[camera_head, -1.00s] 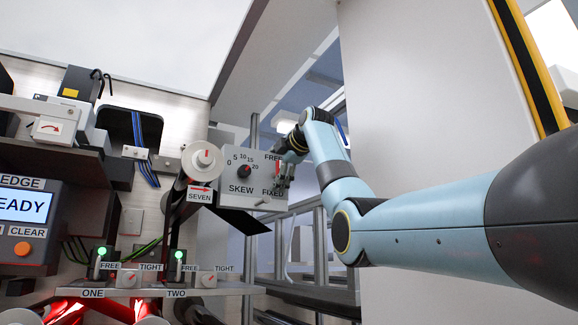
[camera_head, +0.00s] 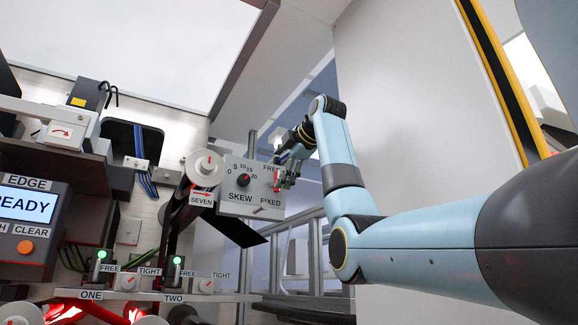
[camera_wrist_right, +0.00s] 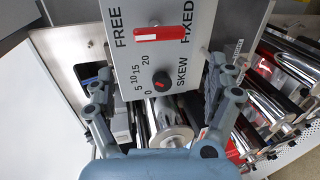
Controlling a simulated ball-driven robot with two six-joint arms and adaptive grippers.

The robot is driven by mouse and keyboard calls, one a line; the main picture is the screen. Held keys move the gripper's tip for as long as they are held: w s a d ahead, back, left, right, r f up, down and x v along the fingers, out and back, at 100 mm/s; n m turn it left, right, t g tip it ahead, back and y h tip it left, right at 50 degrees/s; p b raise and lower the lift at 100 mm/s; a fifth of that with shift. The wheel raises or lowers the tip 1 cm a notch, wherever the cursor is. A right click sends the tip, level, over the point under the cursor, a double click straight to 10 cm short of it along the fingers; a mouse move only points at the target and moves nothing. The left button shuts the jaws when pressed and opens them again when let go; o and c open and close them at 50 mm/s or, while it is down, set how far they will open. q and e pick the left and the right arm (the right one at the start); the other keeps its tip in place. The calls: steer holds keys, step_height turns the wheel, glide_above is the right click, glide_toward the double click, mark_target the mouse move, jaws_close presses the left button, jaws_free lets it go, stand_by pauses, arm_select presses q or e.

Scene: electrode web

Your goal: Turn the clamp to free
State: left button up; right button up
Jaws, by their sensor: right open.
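The clamp is a red lever (camera_head: 277,180) on the grey SKEW box (camera_head: 236,208), between the words FREE and FIXED. In the head view the lever stands about upright, with FREE above and FIXED below. In the right wrist view the red lever (camera_wrist_right: 160,33) lies across the picture, between FREE at left and FIXED at right. I cannot tell which word it points to. My right gripper (camera_head: 288,174) is close to the lever's right side. In the right wrist view its fingers (camera_wrist_right: 162,92) are spread and empty, with the lever beyond them. My left gripper is out of view.
The dark SKEW knob (camera_head: 243,180) sits left of the lever. A white roller end (camera_head: 205,168) with a SEVEN label is left of the box. Below are smaller FREE/TIGHT knobs (camera_head: 128,282) on a ledge and metal rails (camera_head: 312,252).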

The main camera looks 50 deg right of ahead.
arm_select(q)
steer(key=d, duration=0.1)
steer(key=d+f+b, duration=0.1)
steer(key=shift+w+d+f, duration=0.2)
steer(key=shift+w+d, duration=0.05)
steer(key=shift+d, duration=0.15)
arm_select(e)
steer(key=s, duration=0.3)
steer(key=shift+s+d, duration=0.25)
steer(key=shift+s, duration=0.1)
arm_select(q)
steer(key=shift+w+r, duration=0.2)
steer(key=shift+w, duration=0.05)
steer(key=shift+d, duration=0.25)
